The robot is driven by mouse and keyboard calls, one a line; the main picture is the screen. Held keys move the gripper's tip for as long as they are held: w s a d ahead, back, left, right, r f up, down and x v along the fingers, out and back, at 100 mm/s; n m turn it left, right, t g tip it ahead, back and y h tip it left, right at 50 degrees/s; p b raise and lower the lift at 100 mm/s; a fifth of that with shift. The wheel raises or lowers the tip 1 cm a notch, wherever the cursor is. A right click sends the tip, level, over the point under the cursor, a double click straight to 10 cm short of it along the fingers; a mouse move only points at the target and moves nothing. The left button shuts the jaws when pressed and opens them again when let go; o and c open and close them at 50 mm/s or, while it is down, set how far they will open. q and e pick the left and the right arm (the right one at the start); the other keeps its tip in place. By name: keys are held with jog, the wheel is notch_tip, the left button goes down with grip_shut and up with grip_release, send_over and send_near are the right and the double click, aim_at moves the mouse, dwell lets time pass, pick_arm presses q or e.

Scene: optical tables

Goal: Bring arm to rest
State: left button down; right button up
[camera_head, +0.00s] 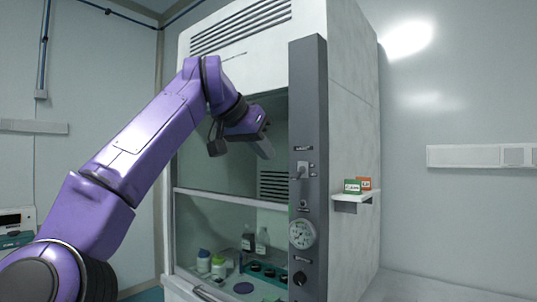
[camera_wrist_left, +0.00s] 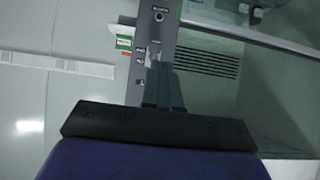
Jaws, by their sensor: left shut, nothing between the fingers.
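My left arm, purple with black joints, comes in from the left and reaches up across the front of the fume hood (camera_head: 352,110). My left gripper (camera_head: 264,147) is shut and empty. It points down and to the right, in front of the hood's dark upper opening, left of the grey control pillar (camera_head: 308,80). I cannot tell how far it is from the hood. The left wrist view shows the black gripper mount at the bottom and the control pillar (camera_wrist_left: 155,50) beyond it. My right gripper is not in view.
The sash bar (camera_head: 230,199) crosses the hood below my gripper. Bottles (camera_head: 248,238) and a dark rack (camera_head: 262,270) stand inside the hood behind the glass. A small side shelf (camera_head: 354,197) holds green and orange boxes. The space right of the hood is open.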

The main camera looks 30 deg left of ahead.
pick_arm(q)
jog(key=shift+s+a, duration=0.1)
